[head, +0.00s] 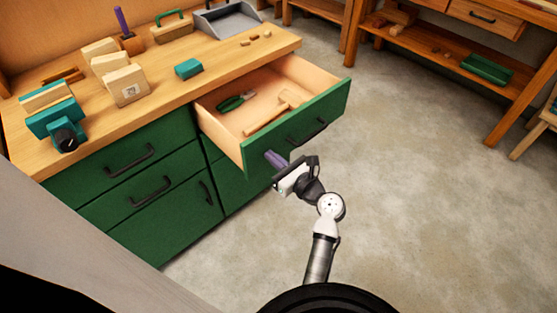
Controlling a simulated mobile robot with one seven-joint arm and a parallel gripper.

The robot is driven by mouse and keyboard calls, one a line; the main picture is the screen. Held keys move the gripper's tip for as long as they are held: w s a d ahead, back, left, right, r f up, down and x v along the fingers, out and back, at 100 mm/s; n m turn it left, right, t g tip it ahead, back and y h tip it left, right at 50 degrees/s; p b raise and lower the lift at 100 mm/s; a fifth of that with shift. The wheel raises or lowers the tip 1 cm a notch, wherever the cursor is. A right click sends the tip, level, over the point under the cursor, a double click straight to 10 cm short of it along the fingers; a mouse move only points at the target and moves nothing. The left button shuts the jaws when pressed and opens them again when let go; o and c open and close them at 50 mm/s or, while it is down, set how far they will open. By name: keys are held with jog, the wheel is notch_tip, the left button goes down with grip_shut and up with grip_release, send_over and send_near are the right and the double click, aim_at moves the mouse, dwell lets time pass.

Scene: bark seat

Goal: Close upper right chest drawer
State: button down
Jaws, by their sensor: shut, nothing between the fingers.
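The upper right drawer (330,109) of the green chest (170,215) is pulled well out. It has a green front with a dark bar handle (307,132) and a pale wood inside. My gripper (271,155), with purple fingers, is shut and empty. It is at the outer side of the drawer front, left of the handle and near the front's left end. I cannot tell whether the fingertips touch the front. Green-handled pliers (236,101) and a wooden mallet (275,112) lie in the drawer.
The wooden worktop (215,65) holds wood blocks, a teal block (188,68), a teal vise (56,120) and a grey tray (228,20). The other visible drawers are shut. Workbenches stand at the back right. The concrete floor (430,190) at right is clear.

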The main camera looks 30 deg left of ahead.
jog(key=p+x, duration=0.1)
jog(key=x, duration=2.4)
jog(key=shift+a+f, duration=0.15)
jog(key=shift+a, duration=0.15)
jog(key=shift+w+a, duration=0.1)
jog(key=shift+a, duration=0.05)
jog(key=shift+w+r, duration=0.1)
jog(key=shift+r, duration=0.25)
jog(key=shift+r, duration=0.1)
